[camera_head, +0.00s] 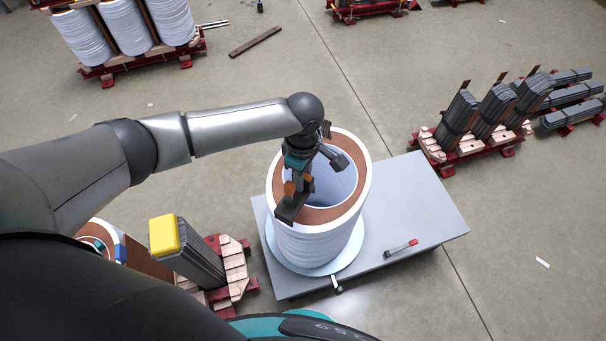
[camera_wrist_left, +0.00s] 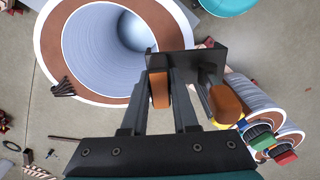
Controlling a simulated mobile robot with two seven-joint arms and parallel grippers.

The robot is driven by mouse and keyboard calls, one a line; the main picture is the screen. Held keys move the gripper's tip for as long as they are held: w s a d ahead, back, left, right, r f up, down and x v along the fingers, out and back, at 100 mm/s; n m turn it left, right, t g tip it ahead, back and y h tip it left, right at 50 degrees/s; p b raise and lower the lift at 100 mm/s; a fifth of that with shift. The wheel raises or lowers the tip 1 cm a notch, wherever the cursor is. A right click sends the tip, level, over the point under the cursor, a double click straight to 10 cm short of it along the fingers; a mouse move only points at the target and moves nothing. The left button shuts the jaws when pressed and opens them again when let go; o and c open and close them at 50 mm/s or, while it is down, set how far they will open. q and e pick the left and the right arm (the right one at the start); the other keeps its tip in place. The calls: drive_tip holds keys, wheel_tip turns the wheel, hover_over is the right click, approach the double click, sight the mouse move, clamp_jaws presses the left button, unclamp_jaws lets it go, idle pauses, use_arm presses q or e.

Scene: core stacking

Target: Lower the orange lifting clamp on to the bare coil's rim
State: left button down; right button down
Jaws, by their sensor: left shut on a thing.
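The bare coil (camera_head: 318,246) is a white upright cylinder with a brown and white ring-shaped top and an open bore, standing on a round pale plate on the grey table. Its rim (camera_wrist_left: 52,40) fills the upper left of the left wrist view. My left gripper (camera_head: 296,183) is above the coil's near-left rim, shut on the orange lifting clamp (camera_head: 290,189). The clamp shows orange parts and a dark block (camera_wrist_left: 205,62), which covers part of the rim in the left wrist view. I cannot tell whether it touches the rim. My right gripper is not in view.
A yellow-topped dark stack (camera_head: 165,236) stands near left. Pallets with dark stacks (camera_head: 495,112) are at right, and white coils (camera_head: 125,28) at back left. The table's right side is mostly clear.

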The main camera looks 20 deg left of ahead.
use_arm(q)
drive_tip(key=shift+r+p, duration=0.2)
drive_tip(key=shift+p, duration=0.15)
drive_tip(key=shift+f+b, duration=0.55)
drive_tip(key=shift+f, duration=1.3)
drive_tip(key=shift+n+p, duration=0.3)
drive_tip(key=shift+p, duration=0.3)
drive_tip(key=shift+f, duration=0.35)
drive_tip(key=shift+f+b, duration=0.5)
drive_tip(key=shift+f, duration=0.15)
drive_tip(key=shift+w+p, duration=0.1)
drive_tip(key=shift+p, duration=0.3)
drive_tip(key=shift+f, duration=0.15)
